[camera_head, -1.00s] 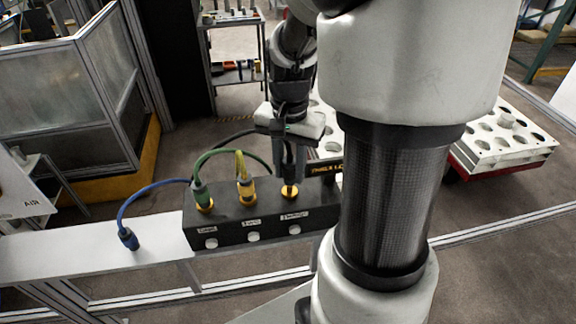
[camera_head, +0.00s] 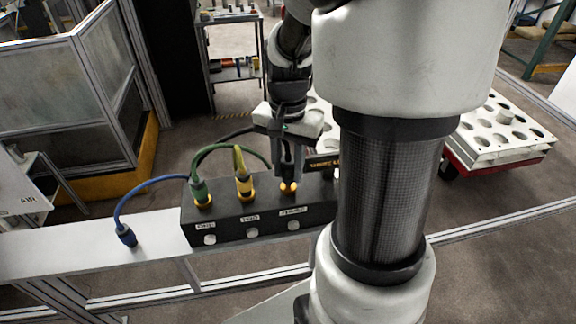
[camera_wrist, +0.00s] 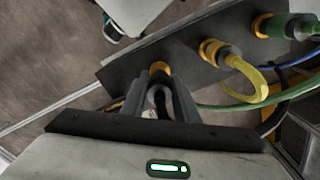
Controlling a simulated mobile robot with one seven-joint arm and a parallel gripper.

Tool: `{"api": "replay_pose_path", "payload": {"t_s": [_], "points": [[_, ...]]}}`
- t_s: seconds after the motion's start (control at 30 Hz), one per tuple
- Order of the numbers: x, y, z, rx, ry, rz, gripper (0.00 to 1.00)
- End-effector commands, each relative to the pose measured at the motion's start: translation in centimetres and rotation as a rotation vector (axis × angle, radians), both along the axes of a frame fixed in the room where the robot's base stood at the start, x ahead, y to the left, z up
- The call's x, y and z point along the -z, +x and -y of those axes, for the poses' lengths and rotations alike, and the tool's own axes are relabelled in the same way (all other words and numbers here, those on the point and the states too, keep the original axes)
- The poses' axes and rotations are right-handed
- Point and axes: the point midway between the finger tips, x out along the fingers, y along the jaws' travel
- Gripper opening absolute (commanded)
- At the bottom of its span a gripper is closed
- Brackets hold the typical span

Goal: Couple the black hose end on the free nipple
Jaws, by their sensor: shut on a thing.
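A black manifold block (camera_head: 262,212) carries three yellow fittings in a row. The right fitting is the nipple (camera_head: 289,188) below my gripper (camera_head: 289,176); its rim (camera_wrist: 158,67) also shows in the wrist view. My gripper is shut on the black hose end (camera_wrist: 158,97), which points down over this nipple. The end's tip is at or just above the nipple; the fingers hide whether it is seated. The black hose (camera_head: 232,134) curves behind the block. The green hose end (camera_head: 200,190) sits on the left fitting, and the yellow one (camera_head: 243,178) on the middle fitting.
A blue hose end (camera_head: 126,235) rests on the white rail (camera_head: 85,245) left of the block. White button-like knobs and labels line the block's front. My arm blocks the view to the right. A white tray with holes (camera_head: 495,140) stands farther back.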

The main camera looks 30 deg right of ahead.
Motion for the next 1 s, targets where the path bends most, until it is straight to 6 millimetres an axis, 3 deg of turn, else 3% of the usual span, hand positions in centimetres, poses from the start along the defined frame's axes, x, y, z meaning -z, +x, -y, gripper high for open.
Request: {"api": "replay_pose_path", "payload": {"t_s": [0.73, 0.77, 0.8, 0.9, 1.0], "points": [[2.0, 0.0, 0.0, 0.000, 0.000, 0.000, 0.08], [1.9, 0.0, 0.0, 0.000, 0.000, 0.000, 0.29], [1.9, 0.0, 0.0, 0.000, 0.000, 0.000, 0.36], [1.9, 0.0, 0.0, 0.000, 0.000, 0.000, 0.49], [1.9, 0.0, 0.0, 0.000, 0.000, 0.000, 0.49]]}}
